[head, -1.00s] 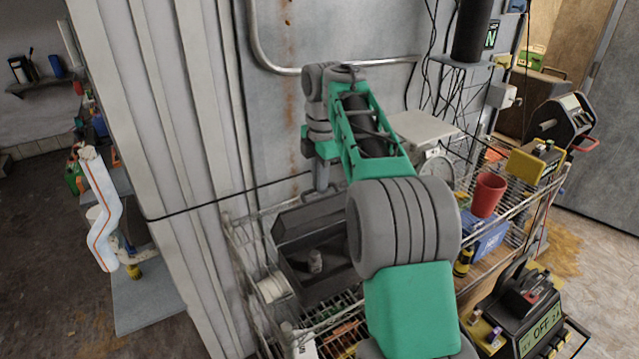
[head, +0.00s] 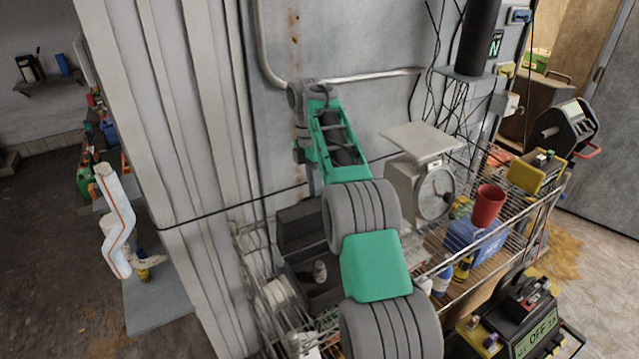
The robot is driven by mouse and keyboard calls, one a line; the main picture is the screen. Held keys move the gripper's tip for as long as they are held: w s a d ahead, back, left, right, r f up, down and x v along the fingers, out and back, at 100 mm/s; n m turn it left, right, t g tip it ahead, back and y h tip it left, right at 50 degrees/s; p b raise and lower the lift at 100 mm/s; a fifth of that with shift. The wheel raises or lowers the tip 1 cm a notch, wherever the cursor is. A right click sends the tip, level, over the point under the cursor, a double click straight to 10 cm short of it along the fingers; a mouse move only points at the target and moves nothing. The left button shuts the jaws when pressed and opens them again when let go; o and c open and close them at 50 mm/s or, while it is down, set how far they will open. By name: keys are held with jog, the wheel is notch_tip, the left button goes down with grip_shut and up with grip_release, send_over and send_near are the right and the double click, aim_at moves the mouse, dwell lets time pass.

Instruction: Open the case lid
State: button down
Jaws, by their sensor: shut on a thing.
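The dark grey case stands on the wire shelf against the wall, with its open inside (head: 306,268) showing. Its lid (head: 298,228) is raised and stands steeply at the back of the case. A small grey cylindrical object (head: 320,271) is inside. My gripper (head: 315,188) points down from my green and grey arm and is shut on the upper edge of the case lid. My arm hides the right part of the lid and case, and the fingertips are hard to make out.
A scale (head: 432,190) stands right of my arm, with a red cup (head: 488,205) and a blue crate (head: 474,243) beyond it. A white roll (head: 279,291) lies left of the case. A pipe (head: 345,80) runs along the wall behind.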

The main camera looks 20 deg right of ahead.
jog(key=shift+w+f+g, duration=0.1)
jog(key=shift+f+g, duration=0.2)
jog(key=shift+f, duration=0.15)
jog(key=c, duration=1.6)
grip_release()
jog(key=shift+r, duration=0.1)
jog(key=shift+o, duration=0.5)
jog(key=shift+r, duration=0.15)
jog(key=shift+w, duration=0.1)
